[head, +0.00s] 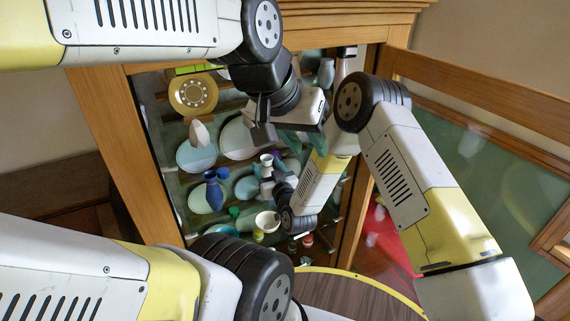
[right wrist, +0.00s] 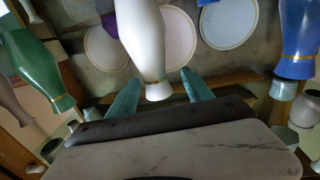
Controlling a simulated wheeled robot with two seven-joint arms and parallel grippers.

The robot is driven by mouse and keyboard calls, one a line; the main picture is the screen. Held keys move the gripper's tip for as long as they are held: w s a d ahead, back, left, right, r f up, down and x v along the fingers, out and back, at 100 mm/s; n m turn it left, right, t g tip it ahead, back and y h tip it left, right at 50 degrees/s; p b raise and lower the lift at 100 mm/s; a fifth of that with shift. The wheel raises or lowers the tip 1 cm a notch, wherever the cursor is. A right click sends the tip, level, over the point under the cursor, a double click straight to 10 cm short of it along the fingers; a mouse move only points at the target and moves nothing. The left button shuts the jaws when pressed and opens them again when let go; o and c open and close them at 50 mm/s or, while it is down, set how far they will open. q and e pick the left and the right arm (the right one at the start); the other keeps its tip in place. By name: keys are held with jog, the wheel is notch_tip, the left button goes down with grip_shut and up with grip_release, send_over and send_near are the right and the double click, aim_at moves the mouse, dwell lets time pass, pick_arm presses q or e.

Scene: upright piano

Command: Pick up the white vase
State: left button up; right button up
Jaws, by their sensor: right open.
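The white vase (right wrist: 147,45) with a gold band stands out in the right wrist view, its narrow banded end toward my right gripper (right wrist: 160,92). That gripper's teal fingers are open, one on each side of the narrow end, with gaps showing. In the head view the white vase (head: 266,159) is small and partly hidden by my right gripper (head: 267,174), inside the cabinet. My left gripper (head: 303,140) hangs in front of the upper cabinet, away from the vase. Its teal fingers show only in part, so its opening is unclear.
A blue vase (head: 214,188) and a green vase (right wrist: 38,68) stand on either side of the white one. Plates (head: 196,153), a white bowl (head: 267,221) and small jars (head: 307,240) crowd the shelves. The wooden cabinet frame (head: 122,150) borders the opening.

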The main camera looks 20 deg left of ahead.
jog(key=x, duration=0.5)
jog(key=shift+w+d+f, duration=0.1)
jog(key=shift+w+d, duration=0.1)
jog(key=shift+d, duration=0.05)
grip_shut()
dwell(1.1)
